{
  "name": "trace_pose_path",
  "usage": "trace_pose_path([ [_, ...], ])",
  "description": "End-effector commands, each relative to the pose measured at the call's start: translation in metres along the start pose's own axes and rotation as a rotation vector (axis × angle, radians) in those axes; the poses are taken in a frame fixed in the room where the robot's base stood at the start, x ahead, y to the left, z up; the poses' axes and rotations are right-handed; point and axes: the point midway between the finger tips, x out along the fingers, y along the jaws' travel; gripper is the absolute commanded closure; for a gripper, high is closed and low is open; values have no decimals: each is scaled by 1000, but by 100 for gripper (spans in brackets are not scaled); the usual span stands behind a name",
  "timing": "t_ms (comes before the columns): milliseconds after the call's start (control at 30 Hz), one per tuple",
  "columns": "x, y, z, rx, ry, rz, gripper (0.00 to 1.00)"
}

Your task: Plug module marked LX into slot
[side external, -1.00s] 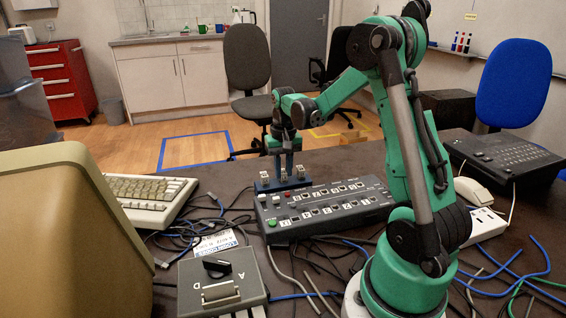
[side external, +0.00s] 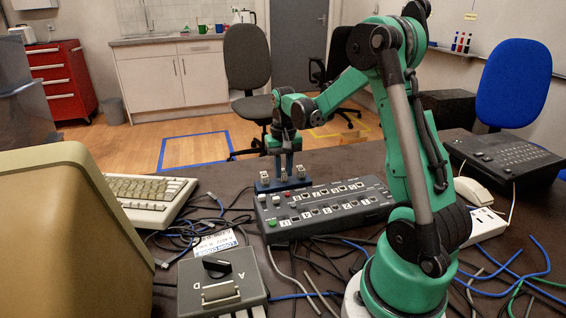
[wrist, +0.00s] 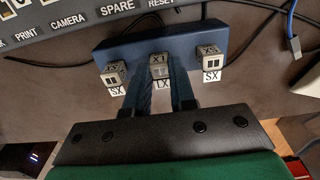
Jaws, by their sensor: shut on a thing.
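My gripper (wrist: 159,96) is shut on the module marked LX (wrist: 159,66), a small pale block between its blue fingers. The LX module is at the middle of a dark blue holder (wrist: 190,37), its label on the holder's front. I cannot tell whether it is still seated or slightly lifted. Modules labelled SX sit at the holder's left (wrist: 113,73) and right (wrist: 209,58). In the side view my gripper (side external: 284,172) is over the holder (side external: 262,187). The grey panel with rows of slots (side external: 330,205) lies right beside it; the target slot cannot be told.
A switch box (side external: 222,283) with a black knob stands at the front. A beige keyboard (side external: 150,193) and a monitor (side external: 75,240) are at left. Loose cables (side external: 310,265) lie around the panel. A white mouse (side external: 473,192) and a dark console (side external: 507,158) are at right.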

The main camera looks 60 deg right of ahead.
Motion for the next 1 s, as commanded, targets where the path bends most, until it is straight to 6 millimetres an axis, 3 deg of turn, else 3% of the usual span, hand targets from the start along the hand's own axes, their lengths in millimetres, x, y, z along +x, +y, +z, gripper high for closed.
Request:
trace_pose_path([
  [1000,-43,0,0,0,0,0,100],
])
